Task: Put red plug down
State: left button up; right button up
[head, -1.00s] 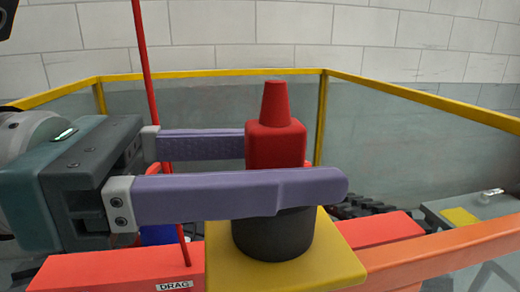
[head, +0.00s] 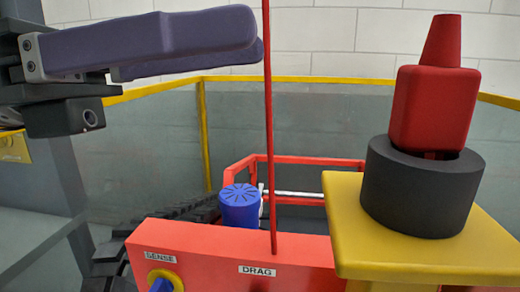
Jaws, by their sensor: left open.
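The red plug (head: 433,105), a block with a tapered top, stands roughly upright in the black ring (head: 420,190). Its lower end is hidden inside the ring. The ring rests on the yellow platform (head: 355,235) at the right. My left gripper (head: 254,45) is at the upper left, with its purple fingers pointing right. It is open and empty, well to the left of the plug and not touching it. My right gripper is not in view.
A thin red rod (head: 268,130) rises between my left gripper and the plug. A red panel (head: 215,245) labelled SENSE and DRAG carries a yellow-and-blue knob (head: 163,281). A blue ribbed cap (head: 240,205) stands behind it. A yellow rail (head: 300,79) runs behind.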

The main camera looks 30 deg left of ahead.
pick_arm(q)
jog(key=w+a+r+n+t+y, duration=0.2)
jog(key=w+a+r+n+t, duration=0.15)
jog(key=n+t, duration=0.7)
jog(key=w+a+f+n+y, duration=0.2)
jog(key=a+f+n+y, duration=0.3)
jog(key=n+y, duration=0.5)
jog(key=w+a+f+n+y, duration=0.2)
jog(key=a+f+n+y, duration=0.4)
jog(key=n, duration=0.8)
jog(key=s+d+f+n+g+y, duration=0.1)
jog(key=s+d+f+n+g, duration=0.1)
jog(key=s+f+n+g, duration=0.45)
jog(key=s+d+f+n+g, duration=0.3)
jog(key=f, duration=0.7)
jog(key=s+d+f+n+g+h, duration=0.1)
jog(key=s+d+f+g, duration=0.3)
jog(key=s, duration=0.4)
jog(key=shift+s+d+n+g+h, duration=0.3)
jog(key=shift+s+n+g, duration=0.1)
jog(key=shift+g, duration=0.1)
